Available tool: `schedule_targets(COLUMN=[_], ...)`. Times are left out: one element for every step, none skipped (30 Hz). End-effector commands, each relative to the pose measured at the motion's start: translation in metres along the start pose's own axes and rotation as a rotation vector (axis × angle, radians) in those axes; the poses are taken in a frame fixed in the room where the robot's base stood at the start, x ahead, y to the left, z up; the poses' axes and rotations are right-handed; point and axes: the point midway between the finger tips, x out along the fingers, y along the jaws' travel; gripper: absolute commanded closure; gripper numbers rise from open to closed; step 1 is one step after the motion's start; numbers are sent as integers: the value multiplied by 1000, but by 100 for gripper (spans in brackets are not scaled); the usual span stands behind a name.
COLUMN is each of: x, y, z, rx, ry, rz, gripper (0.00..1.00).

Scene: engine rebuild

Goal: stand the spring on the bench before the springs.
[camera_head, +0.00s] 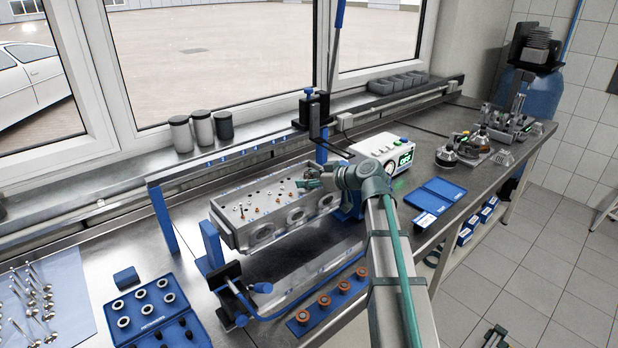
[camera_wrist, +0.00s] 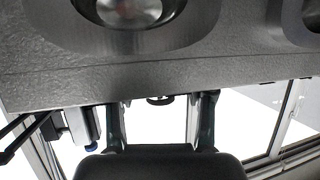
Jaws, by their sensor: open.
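My gripper (camera_head: 308,185) is above the far right part of the grey cylinder head (camera_head: 232,236) in the head view, small and partly merged with my arm. In the wrist view my gripper (camera_wrist: 161,112) shows two dark fingers standing apart. A small dark ring-shaped part (camera_wrist: 158,100) shows between them at the head's edge; I cannot tell whether it is a spring or whether a finger touches it. Several orange-brown round parts (camera_head: 325,300), possibly the springs, stand in a row on a blue strip at the bench's front. Small pins and copper-coloured parts stand on the head.
The head sits in a blue stand (camera_head: 213,245). A blue tray of rings (camera_head: 195,325) and valves on a blue cloth (camera_head: 70,280) lie left. A gauge box (camera_head: 386,155) and open blue case (camera_head: 437,193) lie right. A post tool (camera_head: 313,110) stands behind.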

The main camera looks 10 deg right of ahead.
Motion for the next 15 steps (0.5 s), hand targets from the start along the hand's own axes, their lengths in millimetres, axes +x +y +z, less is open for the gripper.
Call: schedule_targets(x=[-2, -8, -16, -22, -27, -35, -40, -46, -53, -60, -66, -73, -78, -83, -88], y=[0, 0, 0, 0, -1, -1, -2, -2, -3, -2, -2, -2, -2, -2, -2], z=[-3, 2, 3, 4, 4, 5, 6, 5, 5, 4, 3, 3, 2, 2, 2], rx=[1, 0, -1, -1, -2, -3, -3, -3, -3, -1, -1, -1, -1, -1, -1], ry=[-1, 1, 3, 2, 2, 3, 2, 2, 2, 2, 2, 2, 2, 2, 1], rz=[0, 2, 4, 3, 3, 4, 3, 3, 4, 4, 4, 3, 3, 3, 2], gripper=[47, 47, 47, 47, 47, 47, 47, 47, 47, 47, 47, 47, 47, 47, 47])
